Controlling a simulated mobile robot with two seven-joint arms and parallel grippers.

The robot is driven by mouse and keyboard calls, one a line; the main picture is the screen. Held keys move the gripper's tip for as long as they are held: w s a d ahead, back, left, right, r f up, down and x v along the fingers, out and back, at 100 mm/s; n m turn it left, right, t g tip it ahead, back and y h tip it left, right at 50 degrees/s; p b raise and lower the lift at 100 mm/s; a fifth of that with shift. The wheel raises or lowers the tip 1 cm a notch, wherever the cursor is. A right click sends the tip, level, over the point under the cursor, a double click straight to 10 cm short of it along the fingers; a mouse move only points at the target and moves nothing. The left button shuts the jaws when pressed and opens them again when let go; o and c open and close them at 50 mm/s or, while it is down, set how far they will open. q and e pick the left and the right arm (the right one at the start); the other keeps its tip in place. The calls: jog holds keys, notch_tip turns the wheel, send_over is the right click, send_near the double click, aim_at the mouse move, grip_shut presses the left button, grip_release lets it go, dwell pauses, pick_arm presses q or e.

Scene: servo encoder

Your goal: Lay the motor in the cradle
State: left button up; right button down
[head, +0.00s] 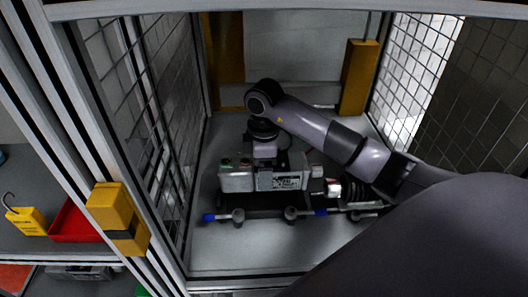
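A grey boxy unit with a labelled plate, which looks like the motor (282,180), is inside the caged cell. A dark low fixture, which looks like the cradle (262,205), lies under it. I cannot tell whether the motor rests fully in it. My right arm reaches in from the lower right and bends down at the wrist. My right gripper (265,152) points down at the motor's top left part. Its fingertips are too small and dark to tell open from shut. My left gripper is not in view.
A light box with red and green buttons (236,178) stands left of the motor. Mesh walls (155,100) flank the cell. A yellow post (358,78) is at the back right. Outside left, a shelf holds a red tray (75,224) and a yellow padlock (27,222).

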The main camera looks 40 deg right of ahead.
jog(key=shift+w+f+b, duration=0.1)
jog(key=shift+f+b, duration=0.2)
jog(key=shift+f, duration=3.05)
jog(key=shift+f, duration=0.15)
grip_release()
jog(key=shift+f, duration=0.1)
jog(key=shift+r, duration=0.45)
notch_tip(320, 180, up, 11)
jog(key=shift+r+p, duration=0.2)
jog(key=shift+p, duration=0.3)
